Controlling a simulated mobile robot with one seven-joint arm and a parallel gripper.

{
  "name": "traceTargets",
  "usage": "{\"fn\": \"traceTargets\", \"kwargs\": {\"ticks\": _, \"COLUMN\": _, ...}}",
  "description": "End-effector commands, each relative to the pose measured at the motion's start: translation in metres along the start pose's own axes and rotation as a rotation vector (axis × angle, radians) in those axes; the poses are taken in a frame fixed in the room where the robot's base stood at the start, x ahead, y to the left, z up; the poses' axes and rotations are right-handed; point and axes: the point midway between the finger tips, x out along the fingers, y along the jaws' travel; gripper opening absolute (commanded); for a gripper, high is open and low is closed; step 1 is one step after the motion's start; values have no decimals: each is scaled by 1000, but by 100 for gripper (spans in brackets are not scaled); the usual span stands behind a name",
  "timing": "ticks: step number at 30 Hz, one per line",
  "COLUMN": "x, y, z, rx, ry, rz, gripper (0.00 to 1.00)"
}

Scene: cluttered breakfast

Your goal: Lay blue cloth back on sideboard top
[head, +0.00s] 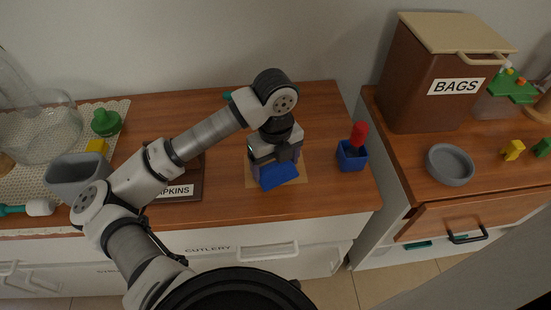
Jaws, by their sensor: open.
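The blue cloth (279,177) shows as a small blue patch on the wooden sideboard top (226,196), over a tan square (252,181). My gripper (275,163) is open and points down directly above the cloth, hiding its far part. The fingertips are hard to make out, and I cannot tell whether they touch the cloth.
A blue cup (351,157) with a red-topped item stands to the right. A box labelled NAPKINS (177,192) is left, partly behind my arm. Further left are a grey container (76,175) and a green item (106,122). A BAGS bin (430,95) and grey bowl (450,165) stand on the right counter.

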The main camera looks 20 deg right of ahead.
Motion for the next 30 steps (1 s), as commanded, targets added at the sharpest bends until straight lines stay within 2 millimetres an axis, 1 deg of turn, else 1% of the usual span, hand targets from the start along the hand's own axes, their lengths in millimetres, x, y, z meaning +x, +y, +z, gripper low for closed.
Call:
{"fn": "traceTargets", "kwargs": {"ticks": 2, "x": -3, "y": 0, "z": 0, "rx": 0, "ry": -1, "rz": 0, "gripper": 81}}
{"fn": "traceTargets", "kwargs": {"ticks": 5, "x": -14, "y": 0, "z": 1, "rx": 0, "ry": -4, "rz": 1, "gripper": 81}}
{"fn": "traceTargets", "kwargs": {"ticks": 8, "x": -32, "y": 0, "z": 1, "rx": 0, "ry": -6, "rz": 2, "gripper": 81}}
{"fn": "traceTargets", "kwargs": {"ticks": 15, "x": -84, "y": 0, "z": 1, "rx": -1, "ry": -5, "rz": 2, "gripper": 81}}
{"fn": "traceTargets", "kwargs": {"ticks": 18, "x": -100, "y": 0, "z": 0, "rx": 0, "ry": -5, "rz": 2, "gripper": 81}}
{"fn": "traceTargets", "kwargs": {"ticks": 21, "x": -111, "y": 0, "z": 1, "rx": -1, "ry": -3, "rz": 2, "gripper": 81}}
{"fn": "traceTargets", "kwargs": {"ticks": 24, "x": -118, "y": 0, "z": 0, "rx": 0, "ry": -2, "rz": 1, "gripper": 81}}
{"fn": "traceTargets", "kwargs": {"ticks": 30, "x": -121, "y": 0, "z": 0, "rx": 0, "ry": 0, "rz": 1, "gripper": 81}}
